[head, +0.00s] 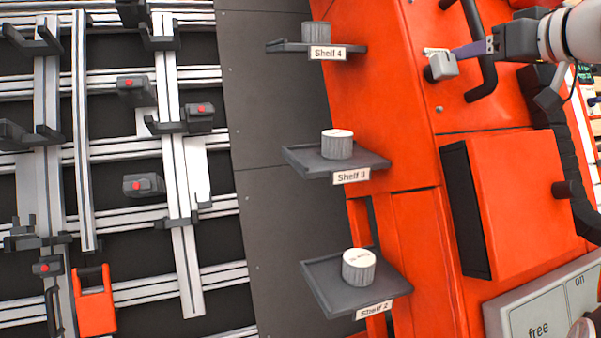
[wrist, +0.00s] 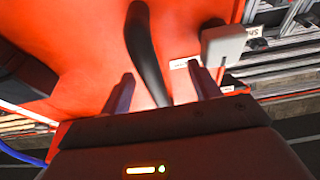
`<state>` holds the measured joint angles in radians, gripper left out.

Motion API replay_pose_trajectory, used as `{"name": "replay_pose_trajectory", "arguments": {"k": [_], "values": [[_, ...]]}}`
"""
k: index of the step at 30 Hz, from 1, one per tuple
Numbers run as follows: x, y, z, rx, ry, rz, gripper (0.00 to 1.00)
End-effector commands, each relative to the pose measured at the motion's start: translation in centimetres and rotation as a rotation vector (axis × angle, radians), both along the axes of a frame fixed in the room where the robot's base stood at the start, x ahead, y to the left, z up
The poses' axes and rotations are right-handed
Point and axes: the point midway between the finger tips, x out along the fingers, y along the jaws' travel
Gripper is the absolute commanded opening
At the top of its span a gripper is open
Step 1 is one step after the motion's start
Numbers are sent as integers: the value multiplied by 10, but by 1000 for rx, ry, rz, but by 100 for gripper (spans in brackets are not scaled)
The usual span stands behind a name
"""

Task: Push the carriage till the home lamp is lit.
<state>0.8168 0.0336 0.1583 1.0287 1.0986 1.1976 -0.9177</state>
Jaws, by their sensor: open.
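The large orange body (head: 400,100), which looks like the carriage, fills the right of the head view. A black bar handle (head: 486,60) is fixed on its upper part. My gripper (head: 472,49) is at this handle, seen from the side. In the wrist view my gripper (wrist: 163,88) is open, and the handle (wrist: 145,45) runs between its two fingers. I cannot tell whether a finger touches it. A small grey block (head: 441,66) sits left of the gripper, also in the wrist view (wrist: 225,43). I cannot make out a lit home lamp in either view.
Shelf 4 (head: 285,47), Shelf 3 (head: 370,162) and Shelf 2 (head: 325,290) jut from the orange body's left side, each bearing a grey cylinder. An orange box (head: 520,200) and a grey panel marked "free" and "on" (head: 545,310) are lower right. Metal rails (head: 125,150) fill the left.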

Motion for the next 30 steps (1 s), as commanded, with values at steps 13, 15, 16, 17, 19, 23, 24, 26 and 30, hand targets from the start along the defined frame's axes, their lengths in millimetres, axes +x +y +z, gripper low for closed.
{"name": "replay_pose_trajectory", "arguments": {"k": [13, 15, 16, 17, 19, 23, 24, 26, 30], "values": [[-20, -7, 12, -1, -1, -2, 62], [-26, -10, 16, -1, -1, -2, 62], [-28, -11, 17, 0, -1, -2, 62], [-31, -11, 19, 0, -2, -2, 62], [-37, -14, 22, 0, -1, -2, 62], [-48, -18, 28, 0, -1, -2, 62], [-51, -19, 30, 0, -1, -3, 62], [-56, -21, 33, 0, 0, -2, 62], [-67, -25, 39, 0, -1, -2, 62]]}}
